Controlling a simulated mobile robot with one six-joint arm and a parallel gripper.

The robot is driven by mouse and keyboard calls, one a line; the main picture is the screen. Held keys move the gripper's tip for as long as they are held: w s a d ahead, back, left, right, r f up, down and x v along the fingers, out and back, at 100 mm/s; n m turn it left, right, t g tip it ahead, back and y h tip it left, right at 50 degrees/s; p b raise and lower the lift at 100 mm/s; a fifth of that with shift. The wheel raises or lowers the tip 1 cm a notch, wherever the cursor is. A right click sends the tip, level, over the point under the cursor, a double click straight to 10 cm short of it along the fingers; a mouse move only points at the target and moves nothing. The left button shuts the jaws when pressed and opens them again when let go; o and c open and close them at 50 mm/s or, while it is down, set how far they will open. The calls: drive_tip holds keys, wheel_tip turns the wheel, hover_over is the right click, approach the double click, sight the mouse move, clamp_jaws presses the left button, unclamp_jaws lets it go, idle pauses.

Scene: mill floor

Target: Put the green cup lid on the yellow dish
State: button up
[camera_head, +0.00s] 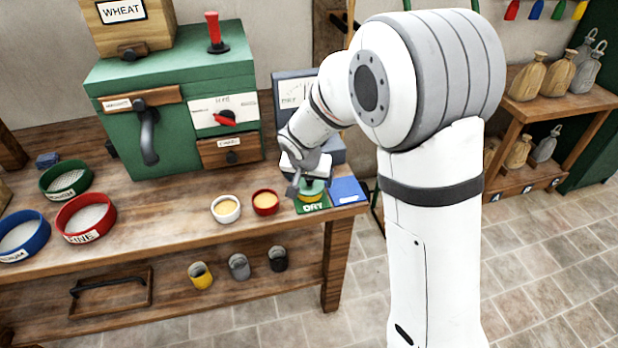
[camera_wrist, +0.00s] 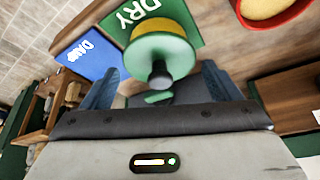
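The green cup lid (camera_wrist: 172,52) is a round disc with a dark knob. It appears to rest on top of the yellow dish (camera_wrist: 147,28), whose rim shows past one edge of the lid. In the head view the green lid (camera_head: 313,187) sits above the yellow dish (camera_head: 312,197), on the green DRY mat. My gripper (camera_wrist: 158,72) is open, with its fingers wide apart on either side of the knob and not touching it. In the head view my gripper (camera_head: 308,178) is just over the lid. Most of the dish is hidden by the lid.
The green DRY mat (camera_head: 312,207) lies beside a blue mat (camera_head: 347,190) near the bench's right end. A red bowl (camera_head: 265,203) and a white bowl (camera_head: 226,209) stand close on the left. A grey scale (camera_head: 290,88) stands behind.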

drive_tip(key=shift+o, duration=0.7)
drive_tip(key=shift+r+p, duration=0.85)
drive_tip(key=shift+p, duration=0.35)
drive_tip(key=d+v, duration=0.1)
drive_tip(key=v, duration=1.1)
drive_tip(key=s+d+r+n+g, duration=0.1)
drive_tip(key=s+d+n+g, duration=0.1)
drive_tip(key=s+d, duration=1.4)
drive_tip(key=s, duration=0.4)
drive_tip(key=shift+s+r+y, duration=0.3)
drive_tip(key=shift+s+y, duration=0.05)
drive_tip(key=shift+y, duration=0.05)
drive_tip(key=shift+r, duration=0.1)
drive_tip(key=p+v, duration=0.3)
drive_tip(key=shift+w+r, duration=0.1)
drive_tip(key=shift+w, duration=0.15)
